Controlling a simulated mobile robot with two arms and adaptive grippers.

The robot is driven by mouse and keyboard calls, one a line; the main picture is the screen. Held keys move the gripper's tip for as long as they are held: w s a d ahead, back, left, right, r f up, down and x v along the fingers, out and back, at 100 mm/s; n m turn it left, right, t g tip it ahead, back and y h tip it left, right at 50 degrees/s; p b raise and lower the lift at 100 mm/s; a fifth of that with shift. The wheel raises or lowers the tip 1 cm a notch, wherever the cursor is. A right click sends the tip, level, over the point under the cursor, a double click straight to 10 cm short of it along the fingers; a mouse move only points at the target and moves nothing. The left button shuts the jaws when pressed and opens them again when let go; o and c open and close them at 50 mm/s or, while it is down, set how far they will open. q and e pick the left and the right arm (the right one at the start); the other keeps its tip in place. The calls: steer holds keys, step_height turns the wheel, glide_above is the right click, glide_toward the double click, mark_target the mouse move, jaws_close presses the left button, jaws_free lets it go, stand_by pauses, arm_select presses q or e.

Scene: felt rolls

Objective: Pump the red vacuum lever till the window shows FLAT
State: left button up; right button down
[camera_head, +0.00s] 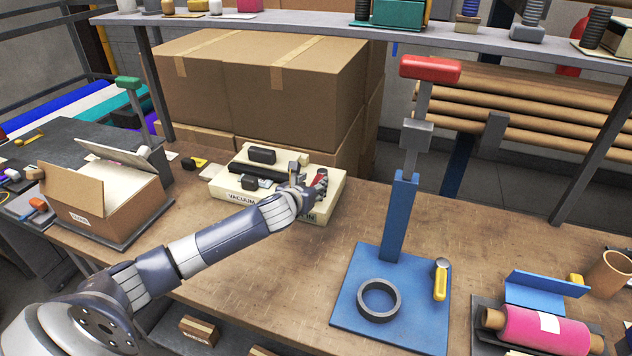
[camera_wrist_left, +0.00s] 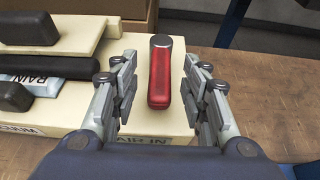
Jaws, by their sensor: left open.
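The vacuum machine (camera_head: 225,186) is a cream box with black parts on the wooden bench, lettered "VACUUM" on its front. It also shows in the left wrist view (camera_wrist_left: 60,120), with "AIR IN" on its front edge. The red lever (camera_head: 321,175) is at its right end. In the left wrist view the red lever (camera_wrist_left: 160,75) stands between my open fingers, with a gap on both sides. My left gripper (camera_head: 310,184) is open around the lever; its fingers also show in the left wrist view (camera_wrist_left: 161,95). I cannot see a window reading FLAT. My right gripper is not in view.
A blue press stand (camera_head: 400,215) with a red handle (camera_head: 430,69) rises to the right. An open cardboard box (camera_head: 75,195) stands at the left. A pink roll (camera_head: 545,330) lies at the front right. Large cartons (camera_head: 290,90) stand behind. The bench middle is clear.

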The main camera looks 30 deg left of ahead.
mark_target(316, 182)
arm_select(q)
steer(key=shift+x, duration=1.85)
jaws_close()
